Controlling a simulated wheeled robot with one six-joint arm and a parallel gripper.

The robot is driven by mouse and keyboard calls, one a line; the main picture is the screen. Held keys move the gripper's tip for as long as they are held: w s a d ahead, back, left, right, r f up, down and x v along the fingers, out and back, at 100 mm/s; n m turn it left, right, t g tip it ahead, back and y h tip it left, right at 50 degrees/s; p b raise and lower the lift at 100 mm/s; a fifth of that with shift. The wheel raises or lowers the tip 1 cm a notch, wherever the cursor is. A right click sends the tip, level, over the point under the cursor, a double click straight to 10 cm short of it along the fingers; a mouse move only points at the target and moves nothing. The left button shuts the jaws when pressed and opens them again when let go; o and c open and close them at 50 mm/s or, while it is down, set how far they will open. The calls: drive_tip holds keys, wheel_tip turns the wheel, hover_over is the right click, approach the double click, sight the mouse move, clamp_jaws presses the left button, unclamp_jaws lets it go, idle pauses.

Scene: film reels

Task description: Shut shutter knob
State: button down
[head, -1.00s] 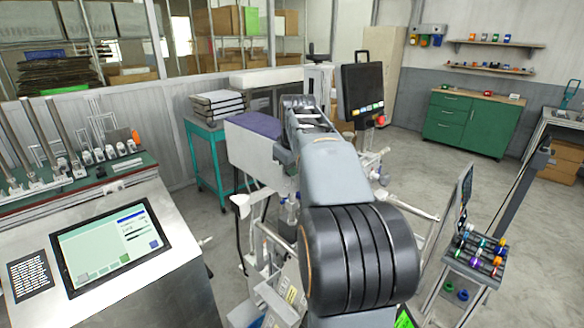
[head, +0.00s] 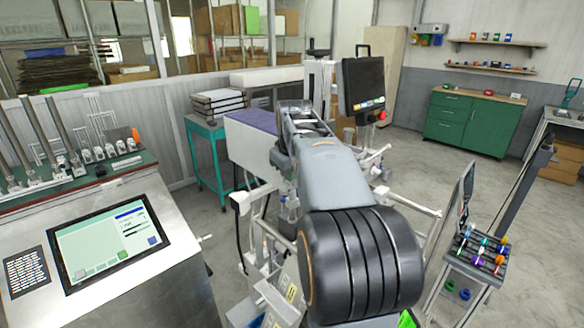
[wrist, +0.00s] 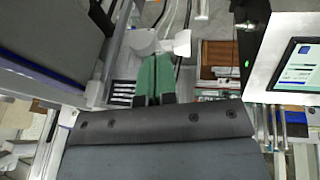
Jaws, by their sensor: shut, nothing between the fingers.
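My gripper (wrist: 155,64) shows in the wrist view as two green fingers side by side, shut and empty. A white rounded fitting (wrist: 140,43) lies just beyond the fingertips to the left, and a white cylindrical piece (wrist: 183,43) just beyond to the right. I cannot tell whether either is the shutter knob, or whether the fingers touch them. In the head view my arm hides the gripper. White fittings, including a cup-shaped one (head: 240,202), show left of my arm on the machine (head: 252,150) with a purple top.
A console with a touchscreen (head: 110,243) stands at the left. A dark monitor (head: 363,84) with a red button rises behind my arm. A small rack (head: 474,258) with coloured spools is at the right. A green cabinet (head: 470,122) stands beyond open floor.

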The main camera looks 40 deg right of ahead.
drive_tip(key=p+v, duration=0.1)
drive_tip(key=v, duration=1.1)
drive_tip(key=shift+w+a+r, duration=0.15)
drive_tip(key=shift+w+a, duration=0.05)
drive_tip(key=shift+a, duration=0.25)
